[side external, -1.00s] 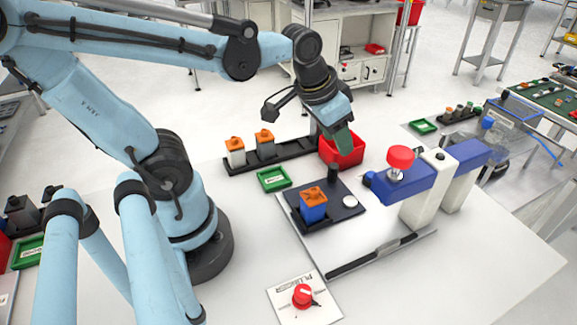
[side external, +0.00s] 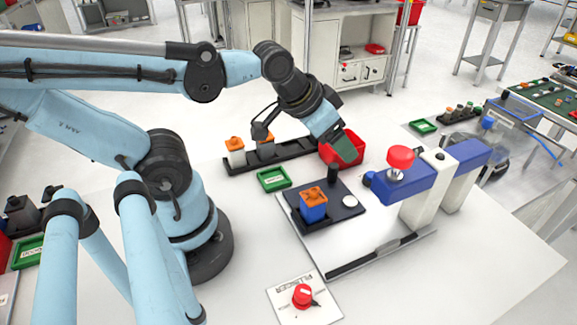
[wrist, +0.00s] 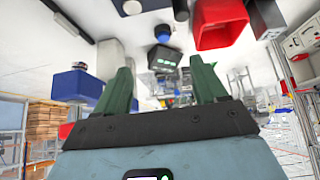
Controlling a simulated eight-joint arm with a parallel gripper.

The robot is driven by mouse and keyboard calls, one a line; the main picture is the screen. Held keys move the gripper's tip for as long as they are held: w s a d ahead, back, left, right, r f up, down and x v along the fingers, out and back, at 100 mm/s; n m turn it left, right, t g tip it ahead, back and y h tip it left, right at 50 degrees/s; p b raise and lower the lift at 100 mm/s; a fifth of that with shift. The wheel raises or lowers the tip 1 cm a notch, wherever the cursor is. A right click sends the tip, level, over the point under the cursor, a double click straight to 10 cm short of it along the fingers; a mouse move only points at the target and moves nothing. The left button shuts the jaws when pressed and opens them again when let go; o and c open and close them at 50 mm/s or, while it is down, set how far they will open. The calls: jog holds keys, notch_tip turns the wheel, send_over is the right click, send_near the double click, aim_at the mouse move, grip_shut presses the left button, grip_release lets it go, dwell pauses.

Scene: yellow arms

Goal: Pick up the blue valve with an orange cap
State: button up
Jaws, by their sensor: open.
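The blue valve with an orange cap (side external: 313,211) stands upright on a dark fixture plate (side external: 345,208) in the side view. My gripper (side external: 347,150) is above and behind it, in front of the red bin, and slants down to the right. It is apart from the valve. In the wrist view my gripper's green fingers (wrist: 163,80) are spread wide with nothing between them. I cannot make out the valve for sure in the wrist view.
The red bin (side external: 329,152) is close behind my gripper. A blue-and-white press with a red knob (side external: 400,158) stands to the right. Grey valves with orange caps (side external: 236,149) stand in a black rack at the back. A green tray (side external: 272,179) lies left of the plate.

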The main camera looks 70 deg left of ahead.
jog(key=r+g, duration=0.1)
jog(key=g, duration=0.6)
send_over(314, 190)
jog(key=shift+r, duration=0.1)
jog(key=shift+s, duration=0.15)
jog(key=shift+w+f, duration=0.2)
jog(key=shift+f, duration=5.8)
jog(key=c, duration=1.1)
jog(key=shift+r, duration=0.1)
